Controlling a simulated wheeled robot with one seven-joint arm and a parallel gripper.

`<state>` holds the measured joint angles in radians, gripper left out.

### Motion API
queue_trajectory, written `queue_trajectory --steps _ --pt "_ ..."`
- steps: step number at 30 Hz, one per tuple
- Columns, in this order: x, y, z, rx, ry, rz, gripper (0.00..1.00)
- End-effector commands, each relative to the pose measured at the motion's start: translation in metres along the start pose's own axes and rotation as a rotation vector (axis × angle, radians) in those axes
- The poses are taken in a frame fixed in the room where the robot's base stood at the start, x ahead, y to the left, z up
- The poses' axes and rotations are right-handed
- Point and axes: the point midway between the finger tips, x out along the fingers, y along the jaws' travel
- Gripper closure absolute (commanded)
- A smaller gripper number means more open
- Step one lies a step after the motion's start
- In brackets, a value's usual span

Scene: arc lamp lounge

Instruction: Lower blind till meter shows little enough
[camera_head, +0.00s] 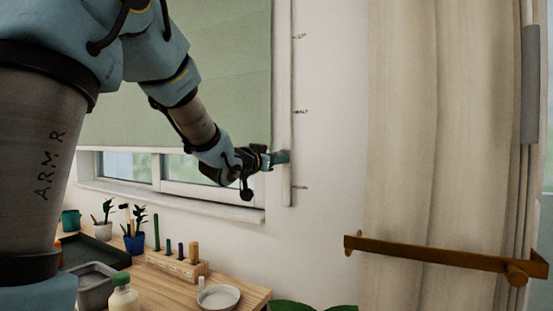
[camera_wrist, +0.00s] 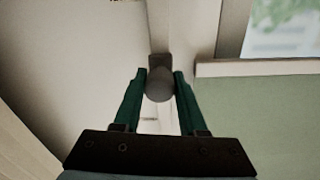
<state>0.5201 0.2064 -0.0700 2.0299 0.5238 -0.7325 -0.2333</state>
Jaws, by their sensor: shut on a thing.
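The pale green blind (camera_head: 215,85) hangs over the upper part of the window, and a strip of glass (camera_head: 195,171) shows below its lower edge. It also shows in the wrist view (camera_wrist: 265,135). A pale vertical rail (camera_head: 287,80) runs beside it, with marks on the wall; one seems to read "HALF". My gripper (camera_head: 283,157) is at the rail between the middle and lowest marks. In the wrist view its green fingers (camera_wrist: 160,76) are shut on a round grey knob (camera_wrist: 160,86). I cannot make out a meter in either view.
Below the window a wooden table (camera_head: 240,293) holds potted plants, a peg block (camera_head: 178,264), a white dish (camera_head: 219,297), a bottle (camera_head: 124,297) and trays. A brown bar (camera_head: 435,250) stands out before the beige curtain (camera_head: 430,120) at right.

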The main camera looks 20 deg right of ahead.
Motion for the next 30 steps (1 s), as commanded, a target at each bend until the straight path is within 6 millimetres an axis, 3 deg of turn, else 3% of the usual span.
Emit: queue_trajectory --steps 1,15,27,28,30 --pt "0.0 0.003 0.017 0.0 -0.003 0.002 1.0" --pt "0.0 0.016 0.095 0.001 -0.004 0.002 1.0" --pt "-0.001 0.017 0.101 0.0 -0.011 0.003 1.0" --pt "-0.001 0.017 0.102 -0.001 -0.011 0.003 0.58" --pt "-0.001 0.017 0.102 0.0 -0.011 0.003 0.5"
